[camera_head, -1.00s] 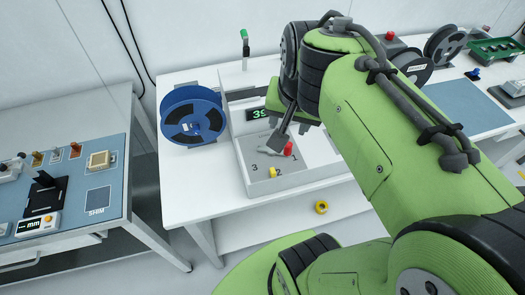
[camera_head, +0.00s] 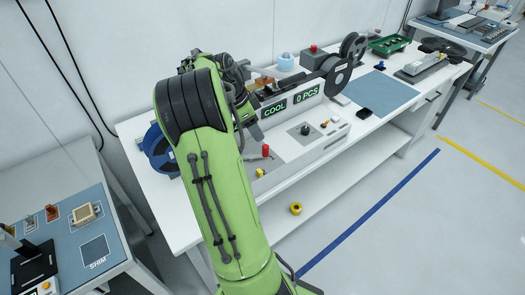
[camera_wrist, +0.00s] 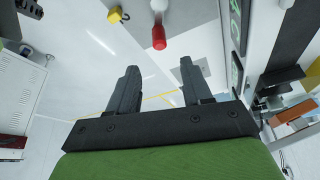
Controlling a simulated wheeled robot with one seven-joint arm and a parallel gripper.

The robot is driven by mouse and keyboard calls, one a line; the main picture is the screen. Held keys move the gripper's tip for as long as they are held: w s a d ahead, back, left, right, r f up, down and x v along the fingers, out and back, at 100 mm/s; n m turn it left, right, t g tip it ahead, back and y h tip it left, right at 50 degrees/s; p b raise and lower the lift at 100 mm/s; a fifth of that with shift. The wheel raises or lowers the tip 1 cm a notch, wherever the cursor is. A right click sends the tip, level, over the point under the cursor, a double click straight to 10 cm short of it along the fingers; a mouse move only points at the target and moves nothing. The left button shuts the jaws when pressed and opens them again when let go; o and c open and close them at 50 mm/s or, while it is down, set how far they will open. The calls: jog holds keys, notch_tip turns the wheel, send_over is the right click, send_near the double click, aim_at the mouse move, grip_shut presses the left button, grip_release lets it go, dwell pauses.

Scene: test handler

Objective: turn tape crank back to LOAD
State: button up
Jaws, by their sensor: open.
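No label LOAD is readable. I cannot tell for sure which part is the tape crank. A red-capped handle (camera_head: 266,151) stands at the left end of the white machine, beside my arm. In the wrist view the red handle (camera_wrist: 159,37) hangs from a grey shaft, beyond my fingertips and clear of them. A dark round knob (camera_head: 305,130) sits on the machine's white panel. My gripper (camera_wrist: 160,75) is open, with nothing between its fingers. In the head view my arm hides the gripper.
Displays reading COOL (camera_head: 274,108) and 0 PCS (camera_head: 307,95) stand behind the panel. Dark reels (camera_head: 353,46) are at the back. A blue reel (camera_head: 158,150) is partly behind my arm. A yellow ring (camera_head: 295,209) lies below the worktop. The blue mat (camera_head: 381,93) is mostly clear.

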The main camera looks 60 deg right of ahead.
aim_at(265, 146)
jog(key=b+x, duration=0.1)
jog(key=x, duration=0.9)
jog(key=shift+w+f, duration=0.1)
jog(key=shift+f, duration=0.05)
grip_shut()
